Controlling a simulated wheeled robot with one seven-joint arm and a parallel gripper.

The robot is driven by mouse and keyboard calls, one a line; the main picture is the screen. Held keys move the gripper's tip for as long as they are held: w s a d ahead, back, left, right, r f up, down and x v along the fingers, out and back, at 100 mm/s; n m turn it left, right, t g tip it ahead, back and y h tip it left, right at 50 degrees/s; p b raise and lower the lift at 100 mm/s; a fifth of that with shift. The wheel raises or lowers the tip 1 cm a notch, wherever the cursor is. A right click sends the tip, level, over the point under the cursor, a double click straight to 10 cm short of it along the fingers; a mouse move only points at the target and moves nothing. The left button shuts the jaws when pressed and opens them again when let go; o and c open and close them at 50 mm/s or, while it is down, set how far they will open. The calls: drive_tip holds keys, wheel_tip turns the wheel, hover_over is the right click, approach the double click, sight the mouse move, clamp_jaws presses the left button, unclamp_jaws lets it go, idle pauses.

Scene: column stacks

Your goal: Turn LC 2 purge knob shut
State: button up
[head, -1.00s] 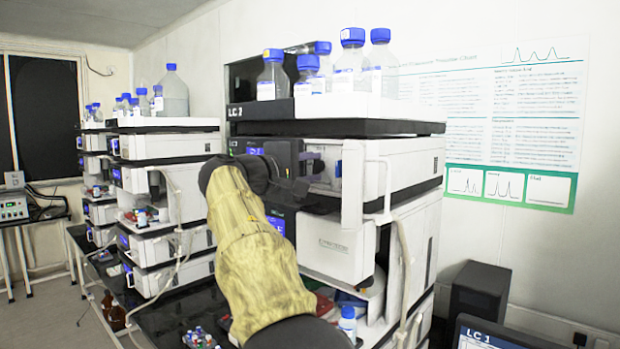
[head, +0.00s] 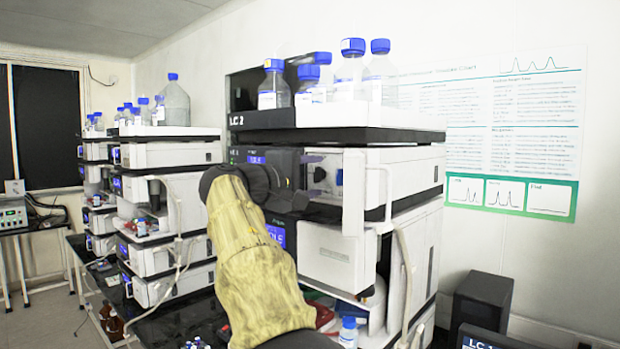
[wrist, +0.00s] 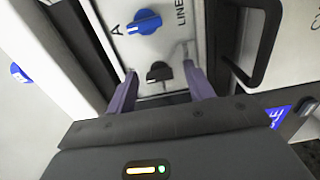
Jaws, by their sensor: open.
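The LC 2 stack (head: 288,117) stands in the middle of the head view. In the wrist view, a white panel shows a blue knob (wrist: 144,22) beside the letters "LINE" and "A". Below it, a black knob (wrist: 158,72) sits between the fingertips of my gripper (wrist: 160,68). No label for the black knob is readable. The fingers are open, one on either side of it, with gaps showing. In the head view my gripper (head: 316,176) is at the upper module's front; the knobs are hidden there.
Blue-capped bottles (head: 352,75) stand on top of the stack. A black handle (wrist: 262,45) is right of the panel in the wrist view. A white tube (head: 388,195) hangs at the stack's right front. Another stack (head: 165,155) stands at left.

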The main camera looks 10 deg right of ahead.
drive_tip(key=b+v, duration=0.3)
drive_tip(key=v, duration=1.4)
drive_tip(key=shift+a, duration=0.2)
